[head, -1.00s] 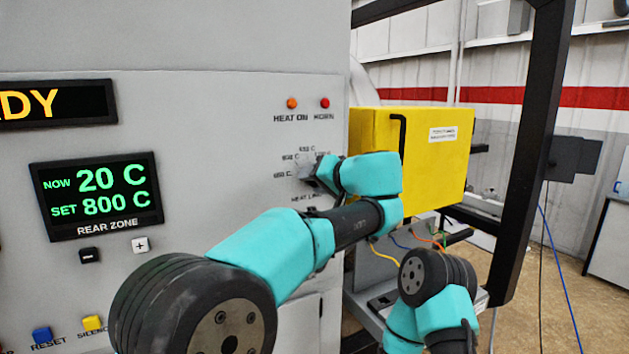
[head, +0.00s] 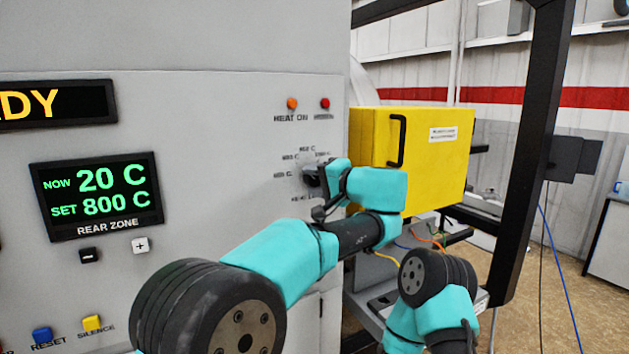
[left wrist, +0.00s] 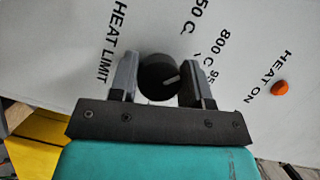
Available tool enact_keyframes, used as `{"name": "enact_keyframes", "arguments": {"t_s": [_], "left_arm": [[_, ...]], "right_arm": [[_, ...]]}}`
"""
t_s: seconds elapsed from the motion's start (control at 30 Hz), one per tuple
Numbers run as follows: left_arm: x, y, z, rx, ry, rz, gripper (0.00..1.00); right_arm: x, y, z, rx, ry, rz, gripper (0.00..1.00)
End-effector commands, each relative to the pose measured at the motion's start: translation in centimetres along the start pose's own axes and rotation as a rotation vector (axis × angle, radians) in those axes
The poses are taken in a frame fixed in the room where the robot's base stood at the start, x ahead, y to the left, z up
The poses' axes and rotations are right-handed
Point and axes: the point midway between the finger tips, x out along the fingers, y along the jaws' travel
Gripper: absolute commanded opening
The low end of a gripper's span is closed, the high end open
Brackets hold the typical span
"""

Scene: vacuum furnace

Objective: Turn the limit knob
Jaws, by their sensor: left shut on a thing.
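The limit knob (left wrist: 158,77) is a dark round knob with a pale pointer line, on the grey furnace panel. In the left wrist view it sits between the two fingers of my left gripper (left wrist: 161,79), which is shut on it. The pointer slants right and slightly up in that view, toward the partly hidden "95" marking. The "HEAT LIMIT" label (left wrist: 113,40) is left of the knob there. In the head view my left gripper (head: 317,181) is at the dial and largely hides the knob. My right gripper is out of view.
A yellow box (head: 435,150) with a black handle stands just right of the dial. An orange "HEAT ON" lamp (head: 292,104) and a red lamp (head: 325,103) sit above it. The display (head: 97,195) reads NOW 20 C, SET 800 C.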

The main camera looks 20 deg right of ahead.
Motion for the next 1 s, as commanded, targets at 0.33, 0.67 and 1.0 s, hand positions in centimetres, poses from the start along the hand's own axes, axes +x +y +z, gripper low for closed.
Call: {"name": "enact_keyframes", "arguments": {"t_s": [0.33, 0.67, 1.0], "left_arm": [[0.02, 0.03, -0.01, 0.304, 0.0, -0.126, 0.2], [0.02, -0.04, 0.01, 0.576, 0.0, -0.239, 0.2], [-0.02, -0.05, -0.04, 0.743, 0.001, -0.308, 0.2]], "right_arm": [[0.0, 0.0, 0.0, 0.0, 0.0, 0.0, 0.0], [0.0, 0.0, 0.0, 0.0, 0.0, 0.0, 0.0], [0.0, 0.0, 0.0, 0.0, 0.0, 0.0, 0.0]]}}
